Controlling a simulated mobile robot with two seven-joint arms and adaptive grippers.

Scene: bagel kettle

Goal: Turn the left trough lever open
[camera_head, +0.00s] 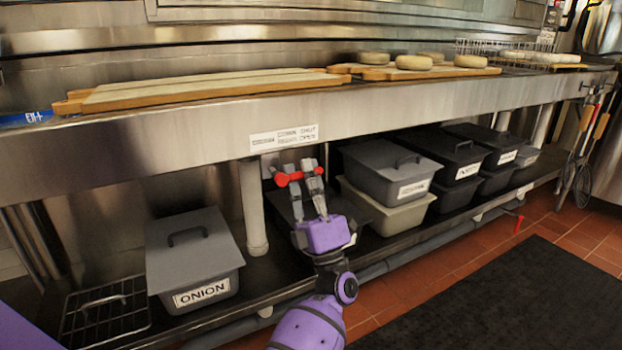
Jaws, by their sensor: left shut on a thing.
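The left trough lever (281,180) is a red handle under the counter's front edge, just below a white label plate (284,138) that appears to read SHUT and OPEN. It lies roughly crosswise in the picture. My left gripper (299,175) is shut on it, its grey fingers reaching up around the red bar. The fingers hide part of the lever, and its pivot is hard to make out. My right gripper is not in view.
A lidded ONION bin (195,262) and a wire rack (105,312) stand on the lower shelf at left. Several lidded bins (392,168) stand at right. A white pipe (253,208) is close left of the gripper. Boards with bagels (413,62) lie on the counter (190,137).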

